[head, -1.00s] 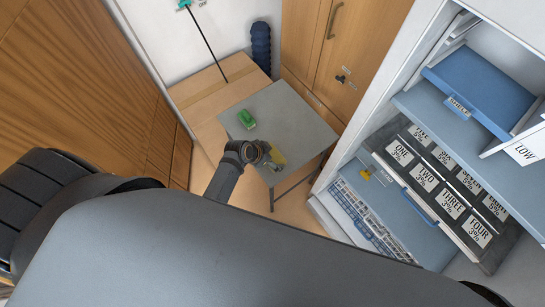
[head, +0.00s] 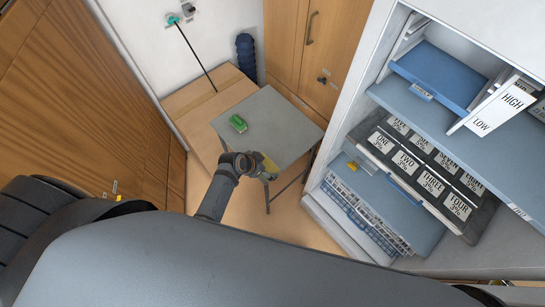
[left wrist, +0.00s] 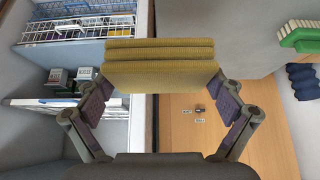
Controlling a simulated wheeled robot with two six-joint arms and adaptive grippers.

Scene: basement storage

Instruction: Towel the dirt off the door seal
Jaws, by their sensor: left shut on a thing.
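My left gripper (head: 262,167) is shut on a yellow folded towel (head: 271,166). In the left wrist view the towel (left wrist: 160,66) spans between the two fingers, its layered folds facing the camera. In the head view the gripper and towel appear over the near edge of a small grey table (head: 285,122). An open white cabinet (head: 345,75) with blue shelves stands at the right. I cannot make out the door seal or any dirt on it. My right gripper is not in view.
A green brush (head: 238,123) lies on the table. The cabinet holds a dark tray of labelled packs (head: 432,184), a blue drawer (head: 440,75) and a white wire basket (head: 365,220). Wooden doors (head: 335,40) stand behind. Floor shows between table and cabinet.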

